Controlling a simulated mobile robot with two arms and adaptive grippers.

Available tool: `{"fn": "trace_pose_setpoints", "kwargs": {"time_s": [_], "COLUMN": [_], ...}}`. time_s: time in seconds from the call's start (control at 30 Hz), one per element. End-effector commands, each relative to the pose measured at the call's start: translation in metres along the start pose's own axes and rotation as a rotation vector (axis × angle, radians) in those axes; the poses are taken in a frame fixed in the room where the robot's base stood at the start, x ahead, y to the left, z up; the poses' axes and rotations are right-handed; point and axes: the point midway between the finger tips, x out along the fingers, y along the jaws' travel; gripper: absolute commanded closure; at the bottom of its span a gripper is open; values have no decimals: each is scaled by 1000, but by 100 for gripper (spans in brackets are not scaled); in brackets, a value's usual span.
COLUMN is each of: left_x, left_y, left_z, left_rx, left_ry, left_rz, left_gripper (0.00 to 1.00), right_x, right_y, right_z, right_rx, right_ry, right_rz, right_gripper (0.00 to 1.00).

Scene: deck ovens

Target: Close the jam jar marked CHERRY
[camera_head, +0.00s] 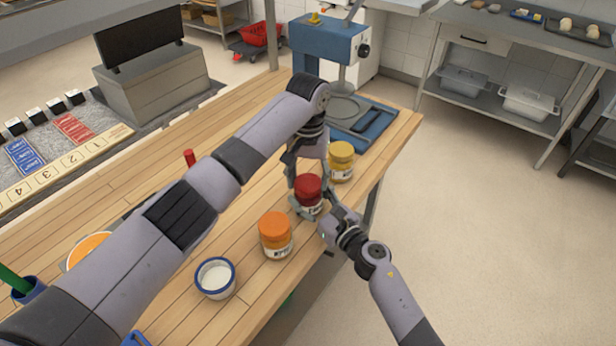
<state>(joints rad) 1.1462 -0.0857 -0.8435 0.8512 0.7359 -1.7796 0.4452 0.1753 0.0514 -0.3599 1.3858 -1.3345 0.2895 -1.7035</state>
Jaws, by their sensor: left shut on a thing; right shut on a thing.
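A jar with a red lid (308,186) stands on the wooden table, between a yellow-lidded jar (341,160) and an orange-lidded jar (275,235). The label on the red-lidded jar is too small and partly covered to read. My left gripper (307,172) reaches down from above and is shut on the red lid. My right gripper (318,212) comes from the table's right side and is shut on the lower part of the same jar. The lid sits on top of the jar; whether it is fully tight cannot be seen.
A white bowl with a blue rim (215,278) stands in front of the orange-lidded jar. A blue machine (328,45) and a blue tray (372,128) are at the table's far end. The table's right edge runs close beside the jars.

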Motion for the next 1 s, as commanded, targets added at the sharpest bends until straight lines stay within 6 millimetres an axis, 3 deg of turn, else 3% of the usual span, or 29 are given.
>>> {"fn": "trace_pose_setpoints", "kwargs": {"time_s": [0.23, 0.27, 0.6, 1.0], "left_x": [0, 0, 0, -6], "left_y": [0, 0, 0, 0], "left_z": [0, 0, 0, 0], "left_rx": [0, 0, 0, 0], "left_ry": [0, 0, 0, 1], "left_rz": [0, 0, 0, 0], "left_gripper": [80, 46, 23, 23], "right_x": [0, 0, 0, 0], "right_y": [0, 0, 0, 0], "right_z": [1, 1, 1, 1], "right_rx": [0, 0, 0, 0], "right_ry": [-1, -1, -1, -1], "right_rz": [0, 0, 0, 0], "right_gripper": [100, 100, 100, 100]}}
